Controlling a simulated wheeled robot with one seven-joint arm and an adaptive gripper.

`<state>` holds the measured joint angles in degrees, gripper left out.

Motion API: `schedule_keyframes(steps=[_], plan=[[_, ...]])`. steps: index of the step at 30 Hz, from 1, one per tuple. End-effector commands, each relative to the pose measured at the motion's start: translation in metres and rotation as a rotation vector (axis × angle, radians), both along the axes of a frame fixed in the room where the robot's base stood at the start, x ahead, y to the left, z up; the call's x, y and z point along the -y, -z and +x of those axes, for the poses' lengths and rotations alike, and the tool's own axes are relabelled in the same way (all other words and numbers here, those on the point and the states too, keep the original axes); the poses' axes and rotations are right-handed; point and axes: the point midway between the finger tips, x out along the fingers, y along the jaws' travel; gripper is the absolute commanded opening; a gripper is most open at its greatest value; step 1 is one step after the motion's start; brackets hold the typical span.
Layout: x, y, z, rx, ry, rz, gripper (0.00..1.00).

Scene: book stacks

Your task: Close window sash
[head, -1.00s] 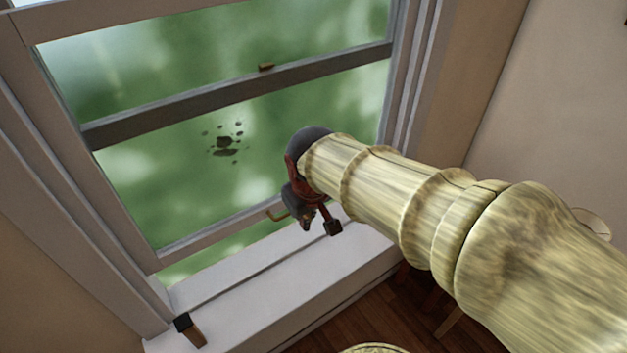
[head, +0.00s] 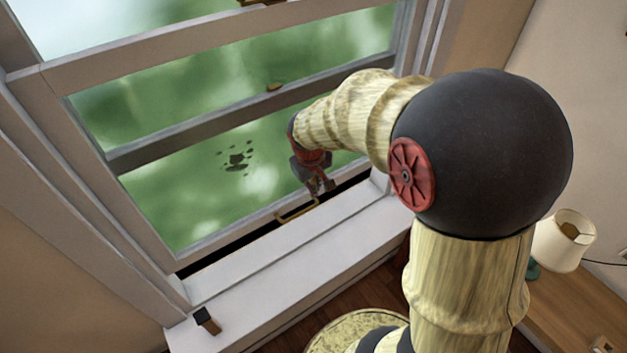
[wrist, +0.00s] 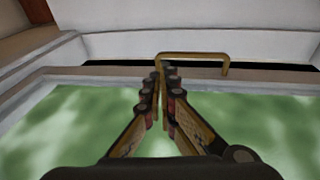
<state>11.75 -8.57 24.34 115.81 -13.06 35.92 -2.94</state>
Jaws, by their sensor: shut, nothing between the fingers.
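The pale-framed lower window sash (head: 215,242) is raised, with a dark gap between its bottom rail and the white sill (head: 270,250). A brass pull handle (head: 297,212) sits on the bottom rail. It also shows in the wrist view (wrist: 195,56). My gripper (head: 326,190) is shut and empty, low in front of the glass near the handle's right end. In the wrist view my fingertips (wrist: 166,70) are together and overlap the handle's left end; I cannot tell whether they touch it.
A small black-and-wood block (head: 207,320) stands at the sill's left front. A lamp (head: 565,240) stands on a wooden table (head: 570,315) at right. Window jambs bound the sash on both sides. My arm hides part of the right side.

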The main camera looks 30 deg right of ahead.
Motion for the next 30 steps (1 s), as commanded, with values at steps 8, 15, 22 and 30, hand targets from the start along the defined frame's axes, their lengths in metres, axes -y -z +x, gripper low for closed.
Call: schedule_keyframes(steps=[8,15,22,30], plan=[[0.009,0.051,0.009,-0.003,0.001,0.001,0.00],[0.013,0.075,0.015,-0.001,0.000,0.001,0.00],[0.014,0.079,0.016,0.002,0.000,0.001,0.00],[0.014,0.080,0.016,0.001,0.000,0.001,0.00]])
